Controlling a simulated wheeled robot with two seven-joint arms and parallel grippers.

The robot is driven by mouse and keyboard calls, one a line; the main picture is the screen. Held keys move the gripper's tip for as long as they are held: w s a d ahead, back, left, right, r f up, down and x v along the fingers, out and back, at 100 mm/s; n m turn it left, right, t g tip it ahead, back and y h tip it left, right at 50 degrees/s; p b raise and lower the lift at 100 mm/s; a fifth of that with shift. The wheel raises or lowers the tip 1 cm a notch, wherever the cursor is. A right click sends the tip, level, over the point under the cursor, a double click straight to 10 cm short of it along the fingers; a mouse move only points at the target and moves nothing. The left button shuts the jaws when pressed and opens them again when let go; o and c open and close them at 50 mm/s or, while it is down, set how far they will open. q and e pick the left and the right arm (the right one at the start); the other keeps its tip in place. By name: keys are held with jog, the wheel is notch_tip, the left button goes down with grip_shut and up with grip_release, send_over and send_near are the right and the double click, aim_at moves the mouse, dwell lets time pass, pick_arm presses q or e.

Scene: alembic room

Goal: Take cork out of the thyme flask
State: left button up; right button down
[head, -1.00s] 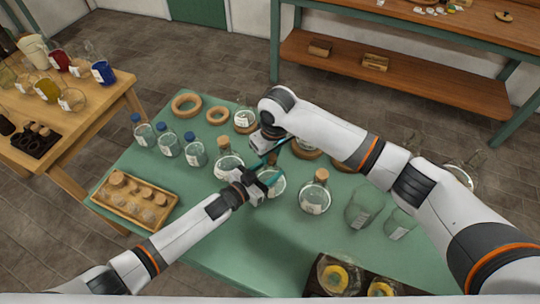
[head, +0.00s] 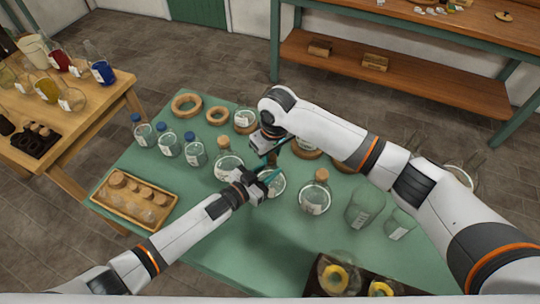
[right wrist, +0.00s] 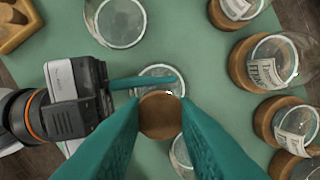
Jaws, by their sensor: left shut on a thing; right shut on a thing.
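A clear round flask with a white label (head: 272,188) stands on the green table; the label is too small to read. My left gripper (head: 264,183) is shut at this flask's neck. My right gripper (head: 271,147) is above it, pointing down and shut on a brown cork (head: 272,158). In the right wrist view the cork (right wrist: 159,116) sits between the teal fingertips, with the left gripper's finger (right wrist: 143,82) beside it over a clear glass. The neck is mostly hidden, so I cannot tell whether the cork is clear of it.
Corked flasks stand close by on the left (head: 228,168) and right (head: 314,195). Blue-capped bottles (head: 169,146), cork rings (head: 187,104) and a wooden tray of corks (head: 134,199) are further left. Empty beakers (head: 364,207) stand right. The table's front middle is clear.

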aim_at(271, 156)
jog(key=shift+r, duration=2.2)
jog(key=shift+r, duration=0.1)
pick_arm(q)
jog(key=o, duration=1)
jog(key=shift+s+a+f, duration=0.1)
jog(key=shift+a, duration=0.05)
